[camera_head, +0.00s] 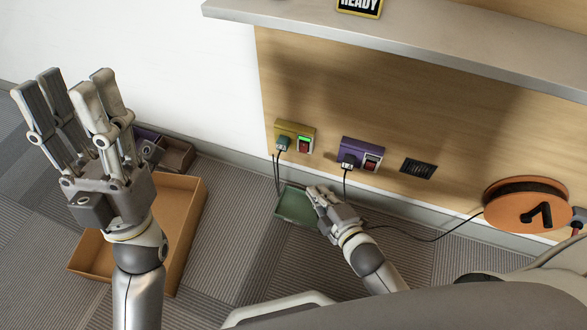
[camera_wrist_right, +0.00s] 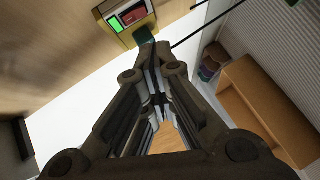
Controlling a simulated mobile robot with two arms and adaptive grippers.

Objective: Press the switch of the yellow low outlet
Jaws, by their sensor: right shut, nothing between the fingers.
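The yellow outlet (camera_head: 295,127) is mounted low on the wooden wall panel. Its switch (camera_head: 305,145) has a lit green part and a red part, and a dark green plug (camera_head: 284,143) sits beside it. In the right wrist view the yellow outlet (camera_wrist_right: 128,38) is at the top, with its switch (camera_wrist_right: 125,19) unobstructed. My right gripper (camera_head: 318,193) is shut and empty, below the outlet in the head picture. In the wrist view its fingertips (camera_wrist_right: 152,48) appear close to the plug; contact cannot be told. My left gripper (camera_head: 65,82) is open and empty, far to the left.
A purple outlet (camera_head: 362,146) with a plug and a red switch is to the right. Cables hang from both outlets. A green bin (camera_head: 291,207) is by my right gripper. A cardboard box (camera_head: 187,215) stands left. An orange reel (camera_head: 525,195) is right; a shelf (camera_head: 420,50) juts above.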

